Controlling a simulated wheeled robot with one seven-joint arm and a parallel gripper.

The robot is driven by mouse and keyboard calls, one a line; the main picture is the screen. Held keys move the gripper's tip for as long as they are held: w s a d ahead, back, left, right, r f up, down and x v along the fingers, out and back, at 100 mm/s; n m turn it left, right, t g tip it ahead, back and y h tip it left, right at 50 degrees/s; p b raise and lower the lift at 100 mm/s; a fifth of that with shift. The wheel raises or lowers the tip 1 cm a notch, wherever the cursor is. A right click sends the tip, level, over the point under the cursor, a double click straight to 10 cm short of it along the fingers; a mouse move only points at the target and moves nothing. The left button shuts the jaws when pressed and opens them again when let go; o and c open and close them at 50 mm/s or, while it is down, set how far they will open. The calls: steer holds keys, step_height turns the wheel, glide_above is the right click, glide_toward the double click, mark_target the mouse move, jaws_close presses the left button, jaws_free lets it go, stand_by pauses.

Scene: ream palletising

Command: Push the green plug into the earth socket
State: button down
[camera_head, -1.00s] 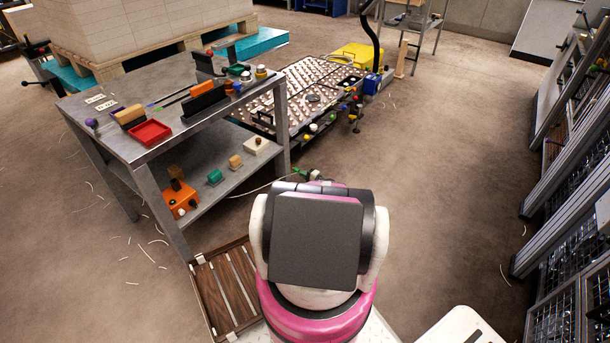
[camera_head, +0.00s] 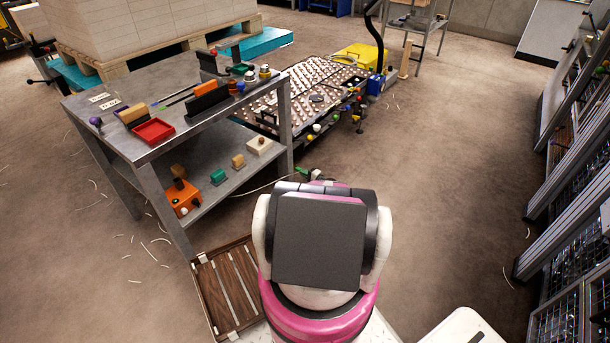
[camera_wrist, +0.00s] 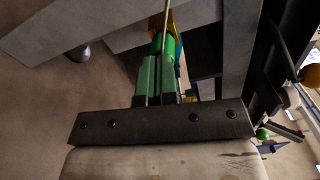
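The green plug (camera_wrist: 157,75) is in the middle of the wrist view, in front of the dark gripper bar, with a thin pale cable running up from it. My gripper (camera_wrist: 166,92) appears closed around it; the fingertips are largely hidden by the plug. In the head view a green part with the cable (camera_head: 302,173) shows just beyond my arm, right of the steel table, and my arm hides most of the gripper. I cannot pick out the earth socket for certain; several coloured knobs and fittings line the near edge of the studded machine bed (camera_head: 300,95).
The steel table (camera_head: 160,75) stands on the left, with a red tray (camera_head: 153,131) on top and an orange box (camera_head: 183,197) on its lower shelf. A slatted wooden panel (camera_head: 228,288) lies close by my base. Racks (camera_head: 570,190) line the right; the floor between is clear.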

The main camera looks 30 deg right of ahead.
steer(key=shift+w+a, duration=0.1)
steer(key=shift+w, duration=0.2)
